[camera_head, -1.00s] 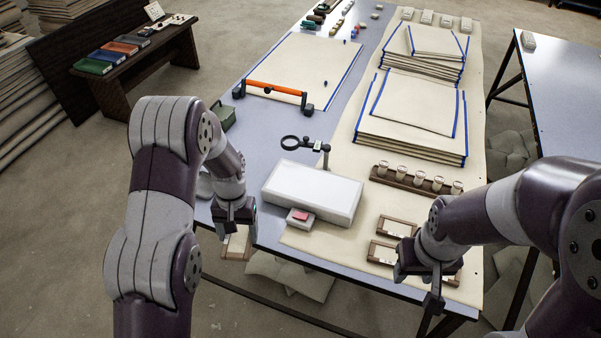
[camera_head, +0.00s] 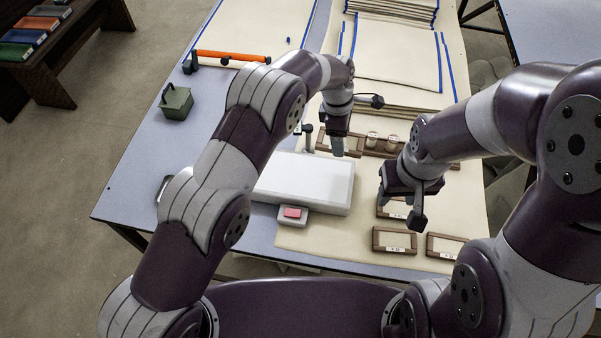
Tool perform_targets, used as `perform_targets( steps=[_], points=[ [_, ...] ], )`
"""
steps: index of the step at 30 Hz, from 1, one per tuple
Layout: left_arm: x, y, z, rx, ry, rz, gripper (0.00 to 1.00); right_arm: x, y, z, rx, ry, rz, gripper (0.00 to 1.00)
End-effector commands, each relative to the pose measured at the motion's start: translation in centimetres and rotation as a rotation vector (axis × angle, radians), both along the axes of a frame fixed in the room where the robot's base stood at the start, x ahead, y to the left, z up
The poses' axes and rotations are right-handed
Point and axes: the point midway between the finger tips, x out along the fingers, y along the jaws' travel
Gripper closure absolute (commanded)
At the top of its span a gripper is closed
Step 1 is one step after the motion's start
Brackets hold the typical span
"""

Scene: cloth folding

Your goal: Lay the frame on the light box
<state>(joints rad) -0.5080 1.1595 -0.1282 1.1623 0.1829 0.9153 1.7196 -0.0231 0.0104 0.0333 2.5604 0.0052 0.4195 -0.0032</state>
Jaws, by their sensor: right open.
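The white light box (camera_head: 305,182) lies near the table's front left, and its top is bare. My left gripper (camera_head: 338,148) is behind the light box's back right corner. It looks shut on a small brown-rimmed frame (camera_head: 325,143), held close to the vial rack; the fingers cover part of it. Other brown frames lie on the cream cloth: one at the front (camera_head: 394,241), one to its right (camera_head: 445,246), and one (camera_head: 392,210) partly under my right gripper (camera_head: 402,208). My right gripper is open and empty above it.
A small box with a red top (camera_head: 293,213) stands at the light box's front edge. The vial rack (camera_head: 380,143) is partly hidden by my arms. A green box (camera_head: 175,101), an orange-handled bar (camera_head: 232,57) and stacked cloths (camera_head: 400,60) are farther back.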

Motion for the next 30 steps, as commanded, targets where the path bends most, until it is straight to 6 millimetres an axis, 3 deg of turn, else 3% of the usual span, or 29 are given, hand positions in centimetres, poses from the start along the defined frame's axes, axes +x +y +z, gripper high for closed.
perform_targets(
  steps=[2,5,12,18,30],
  points=[
    [-0.2,-0.7,0.0,0.001,0.001,0.038,0.57,0.0,0.0,0.2,0.0,0.0,0.0,0.53],
    [-0.5,0.4,-0.5,0.003,0.004,0.058,0.57,0.0,0.0,0.8,0.0,0.0,0.0,0.53],
    [-1.7,6.1,-3.8,0.003,0.005,0.06,0.57,0.0,0.0,2.7,0.0,0.0,0.0,0.53],
    [-2.3,9.6,-6.2,0.003,0.003,0.056,0.57,0.0,0.0,3.6,0.0,0.0,0.0,0.53],
    [-2.4,10.4,-10.9,0.002,0.0,0.053,0.57,0.0,0.0,4.8,0.0,0.0,0.0,0.53]
  ],
)
